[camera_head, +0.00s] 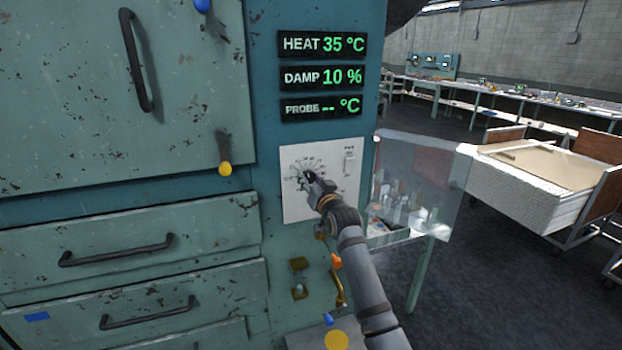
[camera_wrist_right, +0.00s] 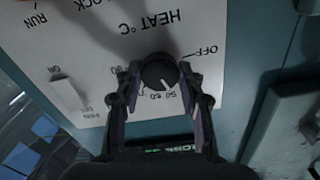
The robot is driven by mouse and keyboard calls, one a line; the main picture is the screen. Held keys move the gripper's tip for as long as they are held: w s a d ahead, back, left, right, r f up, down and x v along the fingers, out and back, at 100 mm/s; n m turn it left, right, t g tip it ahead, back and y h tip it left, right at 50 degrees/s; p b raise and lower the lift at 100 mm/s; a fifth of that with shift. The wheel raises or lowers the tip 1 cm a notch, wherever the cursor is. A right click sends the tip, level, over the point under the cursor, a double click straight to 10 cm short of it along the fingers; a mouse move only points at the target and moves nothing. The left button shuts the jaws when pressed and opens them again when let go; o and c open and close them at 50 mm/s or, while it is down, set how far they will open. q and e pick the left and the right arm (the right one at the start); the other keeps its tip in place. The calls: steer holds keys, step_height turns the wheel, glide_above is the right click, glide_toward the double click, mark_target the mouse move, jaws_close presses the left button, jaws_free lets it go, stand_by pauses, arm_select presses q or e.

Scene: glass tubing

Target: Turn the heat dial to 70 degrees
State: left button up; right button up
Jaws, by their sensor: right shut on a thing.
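The heat dial (camera_wrist_right: 159,73) is a round black knob on a white control panel (camera_head: 292,212), with a pale pointer line and printed numbers around it. My right gripper (camera_wrist_right: 160,85) is shut on the dial, one finger on each side of it. In the head view my right gripper (camera_head: 312,180) reaches the panel and hides most of the dial. The heat display (camera_head: 323,44) above reads 35 °C. My left gripper is not in view.
The damp display (camera_head: 321,77) reads 10 % and the probe display (camera_head: 321,107) shows dashes. A switch (camera_wrist_right: 67,92) sits beside the dial on the panel. Drawer handles (camera_head: 117,250) stick out at left.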

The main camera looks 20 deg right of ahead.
steer(key=m+p, duration=0.2)
steer(key=m, duration=0.1)
steer(key=m+p, duration=0.2)
steer(key=m, duration=0.1)
steer(key=shift+r+m, duration=0.2)
steer(key=shift+m, duration=0.1)
steer(key=shift+m+p, duration=0.9)
steer(key=shift+m, duration=0.3)
steer(key=shift+f+m+p, duration=0.15)
steer(key=shift+m+p, duration=1.1)
steer(key=shift+m, duration=0.55)
steer(key=o, duration=1.2)
